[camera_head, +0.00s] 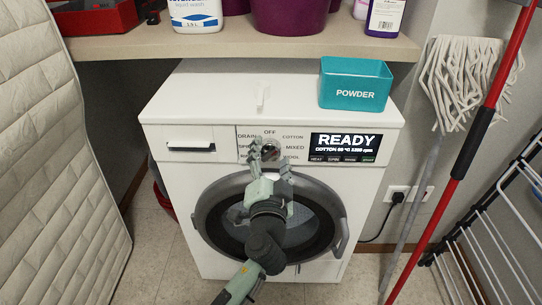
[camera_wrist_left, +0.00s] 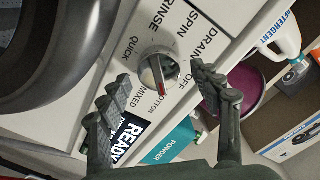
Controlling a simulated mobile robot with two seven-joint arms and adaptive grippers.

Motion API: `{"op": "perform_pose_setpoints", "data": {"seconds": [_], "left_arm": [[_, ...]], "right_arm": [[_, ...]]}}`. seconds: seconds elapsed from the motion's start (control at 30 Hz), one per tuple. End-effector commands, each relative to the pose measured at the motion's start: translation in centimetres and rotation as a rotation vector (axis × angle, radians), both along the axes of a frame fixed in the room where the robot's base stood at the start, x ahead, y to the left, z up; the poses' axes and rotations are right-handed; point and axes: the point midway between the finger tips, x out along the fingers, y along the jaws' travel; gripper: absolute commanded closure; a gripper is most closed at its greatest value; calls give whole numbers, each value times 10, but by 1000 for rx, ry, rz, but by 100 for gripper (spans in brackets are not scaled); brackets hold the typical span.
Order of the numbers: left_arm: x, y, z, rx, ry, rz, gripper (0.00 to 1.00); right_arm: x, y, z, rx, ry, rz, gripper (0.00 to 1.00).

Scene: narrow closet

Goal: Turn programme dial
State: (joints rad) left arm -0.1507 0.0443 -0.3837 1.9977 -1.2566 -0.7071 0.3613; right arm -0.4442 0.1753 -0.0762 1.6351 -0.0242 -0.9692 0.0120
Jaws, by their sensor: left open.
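The programme dial (camera_head: 270,150) is a round silver knob on the white washing machine's front panel, with programme names around it. In the left wrist view the dial (camera_wrist_left: 155,68) has a red mark on its ridge, on the side towards COTTON and OFF. The display (camera_head: 346,146) reads READY and COTTON. My left gripper (camera_head: 271,158) is open in front of the dial. In the left wrist view its fingers (camera_wrist_left: 160,76) lie on opposite sides of the dial, with visible gaps; contact cannot be seen. My right gripper is not in view.
A shelf (camera_head: 240,44) with bottles and purple containers hangs above. A mop (camera_head: 465,75), red pole and drying rack (camera_head: 500,215) crowd the right; a quilted panel (camera_head: 55,150) the left.

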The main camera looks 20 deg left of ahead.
Motion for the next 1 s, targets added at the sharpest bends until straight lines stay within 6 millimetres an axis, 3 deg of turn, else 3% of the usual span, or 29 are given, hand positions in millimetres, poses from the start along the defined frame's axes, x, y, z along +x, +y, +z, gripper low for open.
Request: {"op": "perform_pose_setpoints", "data": {"seconds": [0.17,0.6,0.8,1.0], "left_arm": [[-13,-4,-1,-1,3,-1,36],[-97,-28,-1,-1,3,0,36],[-114,-33,0,0,1,-1,36],[-116,-33,0,-1,0,0,36]], "right_arm": [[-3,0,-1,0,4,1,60],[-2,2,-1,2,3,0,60],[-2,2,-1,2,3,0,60],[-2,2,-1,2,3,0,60]]}}
